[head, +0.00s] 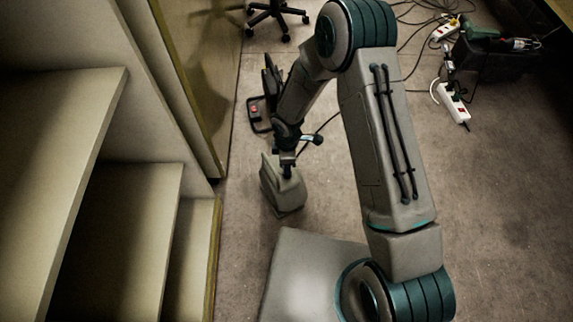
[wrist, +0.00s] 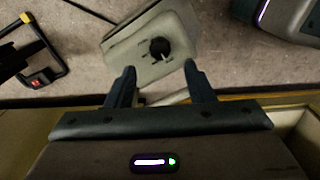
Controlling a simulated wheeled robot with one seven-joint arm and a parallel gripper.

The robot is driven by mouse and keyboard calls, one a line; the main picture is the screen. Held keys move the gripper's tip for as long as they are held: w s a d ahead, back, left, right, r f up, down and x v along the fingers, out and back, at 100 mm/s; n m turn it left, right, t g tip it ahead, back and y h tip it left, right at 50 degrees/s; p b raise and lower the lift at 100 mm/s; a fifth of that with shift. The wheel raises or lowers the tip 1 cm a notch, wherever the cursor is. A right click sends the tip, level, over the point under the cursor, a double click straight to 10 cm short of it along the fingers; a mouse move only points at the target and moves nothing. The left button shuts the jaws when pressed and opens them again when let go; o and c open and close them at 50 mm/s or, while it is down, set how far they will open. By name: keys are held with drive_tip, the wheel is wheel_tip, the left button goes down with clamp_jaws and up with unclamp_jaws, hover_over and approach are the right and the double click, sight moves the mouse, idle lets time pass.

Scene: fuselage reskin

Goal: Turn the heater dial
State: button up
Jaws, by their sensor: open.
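The heater (head: 283,190) is a small beige-grey box on the floor below my arm in the head view. In the wrist view the heater (wrist: 140,35) shows its face with a round black dial (wrist: 160,49) with a light pointer and small marks around it. My gripper (wrist: 160,75) is open, its two dark fingers apart and empty. The dial appears between and just beyond the fingertips in the picture; how far it is from them I cannot tell. In the head view my gripper (head: 286,170) is by the top of the heater, and the dial is hidden.
Shelving with steps (head: 125,200) stands close on the left. A black-framed device with a red switch (head: 254,110) lies behind the heater, with cables nearby. Power strips (head: 453,102) and a dark toolbox (head: 490,55) are at the back right. The floor at right is mostly clear.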

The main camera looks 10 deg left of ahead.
wheel_tip(320, 180, up, 7)
drive_tip(key=p, duration=0.2)
idle(0.5)
drive_tip(key=d+r+m+t+p, duration=0.1)
drive_tip(key=d+r+m+p, duration=0.3)
drive_tip(key=r, duration=0.8)
drive_tip(key=w+d+r+m+h+p, duration=0.1)
drive_tip(key=d+r+m+p, duration=0.1)
drive_tip(key=d+r+p, duration=0.65)
drive_tip(key=d+r+m+t+p, duration=0.1)
drive_tip(key=d+r+m, duration=0.25)
drive_tip(key=r, duration=1.05)
drive_tip(key=s+d+r+m+p, duration=0.3)
drive_tip(key=s+r+p, duration=0.1)
drive_tip(key=r, duration=0.4)
drive_tip(key=s+d+r+m+p, duration=0.4)
drive_tip(key=s+r+p, duration=0.1)
drive_tip(key=r, duration=0.4)
drive_tip(key=s+d+r+m+y+p, duration=0.1)
drive_tip(key=s+d+r+m+p, duration=0.2)
drive_tip(key=r, duration=0.6)
drive_tip(key=shift+s+d+m+t+p, duration=0.25)
drive_tip(key=shift+s+m+t+p, duration=0.15)
drive_tip(key=shift+s+m+p, duration=0.55)
drive_tip(key=shift+s, duration=0.25)
